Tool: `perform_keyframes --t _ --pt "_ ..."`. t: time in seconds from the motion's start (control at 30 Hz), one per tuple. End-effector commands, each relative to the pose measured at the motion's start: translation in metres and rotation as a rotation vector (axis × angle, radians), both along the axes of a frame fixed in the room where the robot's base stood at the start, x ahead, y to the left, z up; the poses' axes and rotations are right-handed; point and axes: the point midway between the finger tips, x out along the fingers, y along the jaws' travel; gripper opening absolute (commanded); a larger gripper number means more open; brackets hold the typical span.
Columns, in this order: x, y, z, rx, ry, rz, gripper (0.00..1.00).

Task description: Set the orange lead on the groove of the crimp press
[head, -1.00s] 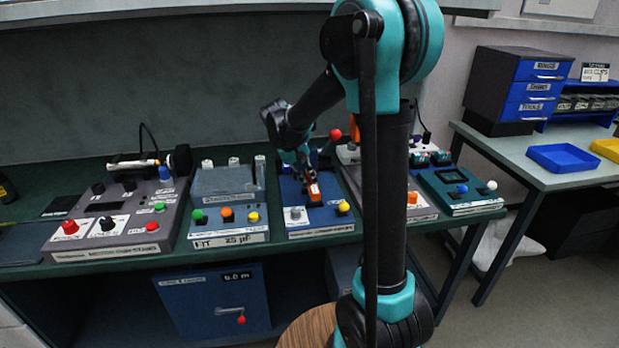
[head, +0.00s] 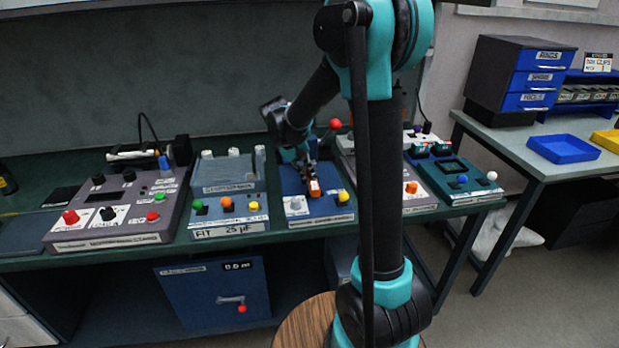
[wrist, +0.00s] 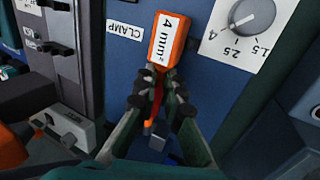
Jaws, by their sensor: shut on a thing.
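The orange lead (wrist: 165,40) has an orange block end with a white "4 mm²" label. My gripper (wrist: 163,88) is shut on it, with the labelled end sticking out past the fingertips and a thin red-orange part between the fingers. In the head view, the lead (head: 315,188) and my gripper (head: 306,172) are over the blue station (head: 328,207), which looks like the crimp press. In the wrist view, its blue face (wrist: 205,88) lies behind the lead, with a "CLAMP" label beside it. The groove is not clear, and I cannot tell whether the lead touches the press.
A grey dial (wrist: 252,16) with size marks is close to the lead. A red-ball lever (head: 336,123) stands behind my gripper. Grey stations (head: 228,180) and (head: 120,205) stand to the left. A teal station (head: 455,182) is to the right, partly past my arm.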

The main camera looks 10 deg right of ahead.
Motion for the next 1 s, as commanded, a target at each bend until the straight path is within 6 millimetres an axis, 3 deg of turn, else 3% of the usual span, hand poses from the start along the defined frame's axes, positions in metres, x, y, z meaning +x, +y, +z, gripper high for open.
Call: perform_keyframes --t 0.1,0.13,0.3,0.67,0.77,1.0 --pt "0.0 0.0 0.0 0.0 0.0 0.0 0.0" --pt "0.0 0.0 0.0 0.0 0.0 0.0 0.11" --pt "0.0 0.0 0.0 0.0 0.0 0.0 0.32" --pt "0.0 0.001 0.003 0.0 0.0 0.0 0.33" --pt "0.0 0.005 0.012 0.0 0.0 0.0 0.33" --pt "0.0 0.023 0.055 0.0 0.0 0.002 0.33"
